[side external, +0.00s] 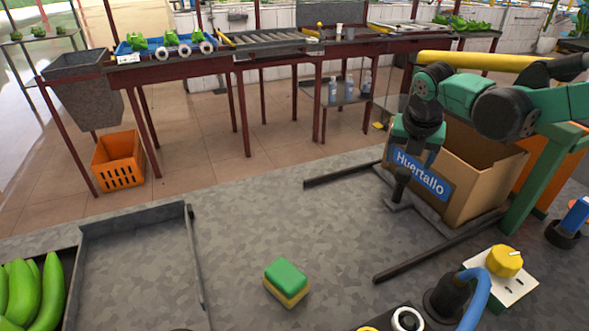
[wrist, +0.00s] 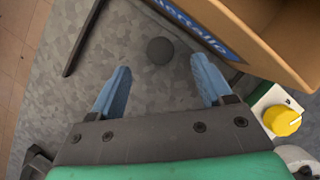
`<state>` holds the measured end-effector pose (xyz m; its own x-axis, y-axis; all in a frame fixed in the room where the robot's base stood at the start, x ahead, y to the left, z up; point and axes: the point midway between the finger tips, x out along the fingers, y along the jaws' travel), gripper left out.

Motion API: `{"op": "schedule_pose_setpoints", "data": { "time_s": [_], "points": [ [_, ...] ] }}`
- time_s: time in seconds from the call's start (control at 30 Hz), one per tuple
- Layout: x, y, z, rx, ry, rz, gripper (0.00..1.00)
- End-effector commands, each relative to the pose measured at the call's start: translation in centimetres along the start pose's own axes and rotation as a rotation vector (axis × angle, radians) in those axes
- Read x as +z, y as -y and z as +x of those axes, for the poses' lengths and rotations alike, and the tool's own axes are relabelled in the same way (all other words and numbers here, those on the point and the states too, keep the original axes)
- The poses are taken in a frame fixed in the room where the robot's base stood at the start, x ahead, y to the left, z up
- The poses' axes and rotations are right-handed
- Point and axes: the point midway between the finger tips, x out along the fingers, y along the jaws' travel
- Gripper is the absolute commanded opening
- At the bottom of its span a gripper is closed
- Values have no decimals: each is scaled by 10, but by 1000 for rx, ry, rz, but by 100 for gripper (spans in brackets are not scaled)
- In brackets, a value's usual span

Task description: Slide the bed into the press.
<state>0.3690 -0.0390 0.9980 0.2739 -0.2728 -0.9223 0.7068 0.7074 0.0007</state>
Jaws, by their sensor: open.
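A cardboard box with a blue "Huertallo" label stands on what looks like the bed, a grey plate (side external: 402,207) between two dark rails. A dark upright post (side external: 399,188) rises from the plate's near left side. Its round dark top (wrist: 159,52) shows in the wrist view. My gripper (wrist: 162,82) is open, its two blue fingers apart with the post top between and slightly beyond them. Nothing is held. In the side view my gripper is just above the post, its fingertips unclear. A green upright frame (side external: 538,180) behind the box may be the press.
The box (side external: 478,178) is close to my gripper. Two dark rails (side external: 430,250) flank it. A yellow knob (side external: 504,261) on a white panel and a blue hose stand at the lower right. A green-yellow sponge (side external: 287,281) lies on the otherwise clear middle of the table.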

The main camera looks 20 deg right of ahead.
Motion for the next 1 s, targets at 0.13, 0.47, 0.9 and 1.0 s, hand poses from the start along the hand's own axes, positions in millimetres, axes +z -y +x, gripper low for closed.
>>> {"op": "schedule_pose_setpoints", "data": {
  "time_s": [0.13,0.47,0.9,1.0],
  "points": [
    [1,0,22,-1,-1,2,72],
    [0,0,46,0,-3,0,72],
    [0,0,46,-1,-4,0,7],
    [0,0,46,-1,-4,0,0]
  ]
}}
